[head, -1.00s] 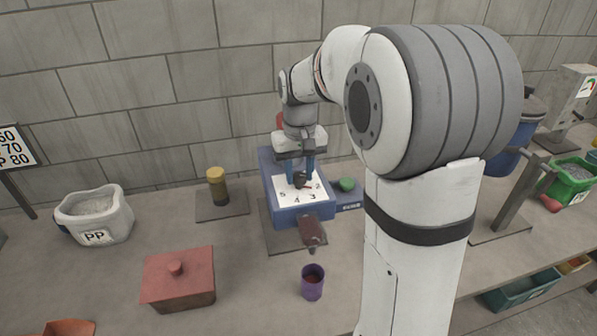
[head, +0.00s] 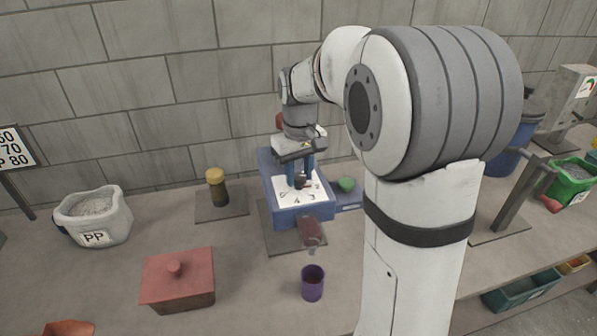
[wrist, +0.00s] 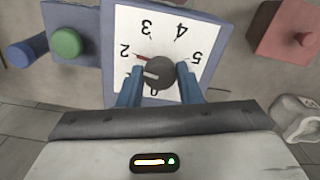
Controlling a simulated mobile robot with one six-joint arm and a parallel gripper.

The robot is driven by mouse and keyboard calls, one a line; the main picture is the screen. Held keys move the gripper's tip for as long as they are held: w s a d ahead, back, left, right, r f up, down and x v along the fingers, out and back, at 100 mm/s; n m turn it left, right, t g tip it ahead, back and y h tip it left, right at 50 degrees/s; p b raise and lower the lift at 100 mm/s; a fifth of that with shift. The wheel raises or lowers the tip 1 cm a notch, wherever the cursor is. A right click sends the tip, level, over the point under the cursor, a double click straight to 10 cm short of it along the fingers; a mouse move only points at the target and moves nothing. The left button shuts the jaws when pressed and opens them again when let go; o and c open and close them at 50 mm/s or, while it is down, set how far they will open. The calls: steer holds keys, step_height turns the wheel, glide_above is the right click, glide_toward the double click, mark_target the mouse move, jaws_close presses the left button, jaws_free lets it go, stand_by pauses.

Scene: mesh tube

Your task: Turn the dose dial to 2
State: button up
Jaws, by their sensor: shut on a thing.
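The dose dial is a dark round knob (wrist: 160,73) on a white plate numbered in black (wrist: 163,18), which appears upside down in the wrist view. A red pointer (wrist: 143,57) at the knob's edge points toward the 2. A pale mark on the knob points left, near the partly hidden 1. My gripper (wrist: 160,80) is shut on the knob, one blue finger on each side. In the head view my gripper (head: 300,172) reaches down to the knob on the blue dispenser (head: 303,217).
A green button (head: 346,184) sits beside the plate. A brown spout (head: 311,230) sticks out in front, above a purple cup (head: 312,283). A red lidded box (head: 178,280), a yellow-capped jar (head: 216,188) and a PP bag (head: 94,216) stand to the left.

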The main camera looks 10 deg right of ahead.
mark_target(299, 177)
steer(key=o, duration=1)
step_height(299, 177, up, 8)
steer(key=shift+f+b, duration=0.1)
steer(key=shift+b, duration=0.2)
steer(key=shift+s, duration=0.1)
steer(key=s+f+m+t, duration=0.1)
steer(key=s+f, duration=0.1)
steer(key=s, duration=0.5)
steer(key=s+f+m+t, duration=0.1)
steer(key=s+f, duration=0.2)
steer(key=s, duration=0.4)
steer(key=s+f+m+t, duration=0.1)
steer(key=s+f, duration=0.1)
steer(key=s, duration=0.5)
steer(key=shift+f, duration=0.4)
